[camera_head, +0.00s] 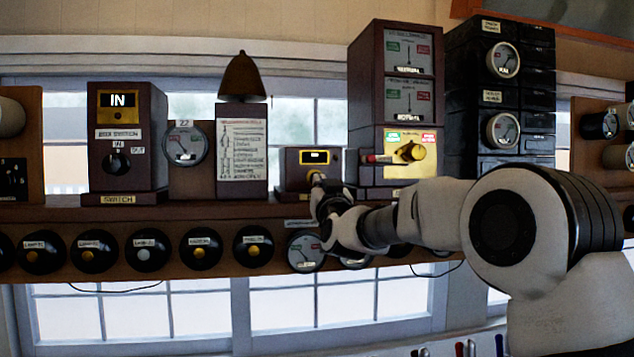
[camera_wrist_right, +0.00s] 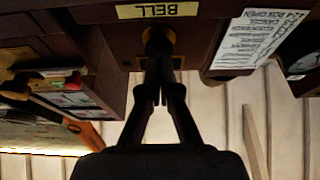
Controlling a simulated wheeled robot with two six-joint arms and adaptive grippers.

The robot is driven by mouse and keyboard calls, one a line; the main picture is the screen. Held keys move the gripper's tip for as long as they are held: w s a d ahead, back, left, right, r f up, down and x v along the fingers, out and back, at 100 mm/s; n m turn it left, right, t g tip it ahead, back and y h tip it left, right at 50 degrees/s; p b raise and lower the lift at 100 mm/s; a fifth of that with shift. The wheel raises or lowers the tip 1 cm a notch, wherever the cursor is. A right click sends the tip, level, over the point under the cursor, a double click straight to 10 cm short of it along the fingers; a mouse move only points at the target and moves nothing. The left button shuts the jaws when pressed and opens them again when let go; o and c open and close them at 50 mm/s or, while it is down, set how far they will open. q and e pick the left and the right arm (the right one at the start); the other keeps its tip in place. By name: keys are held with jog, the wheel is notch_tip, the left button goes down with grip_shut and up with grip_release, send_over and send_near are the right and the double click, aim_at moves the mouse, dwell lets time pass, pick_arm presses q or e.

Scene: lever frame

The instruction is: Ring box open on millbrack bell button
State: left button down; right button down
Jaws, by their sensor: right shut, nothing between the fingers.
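The small dark bell box (camera_head: 296,172) stands on the shelf, left of the tall instrument stack. Its plate reads BELL in the wrist view (camera_wrist_right: 157,11), which is upside down. A round brass button (camera_wrist_right: 173,36) sits on its front, partly hidden behind my fingers. My right gripper (camera_head: 319,186) is shut and empty, its fingertips (camera_wrist_right: 159,42) in front of the button. They overlap the button in the picture; I cannot tell whether they touch or press it. The name Millbrack is not readable on the box. My left gripper is not in view.
A card of bell codes (camera_head: 242,150) stands left of the bell box, under a brass bell (camera_head: 242,77). The instrument stack (camera_head: 365,100) with a red-tipped handle (camera_head: 375,158) stands close on the right. Several round black plungers (camera_head: 154,249) line the shelf front.

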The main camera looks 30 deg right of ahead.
jog(key=shift+w, duration=0.2)
jog(key=shift+s, duration=0.2)
dwell(0.7)
jog(key=shift+b, duration=0.3)
dwell(0.8)
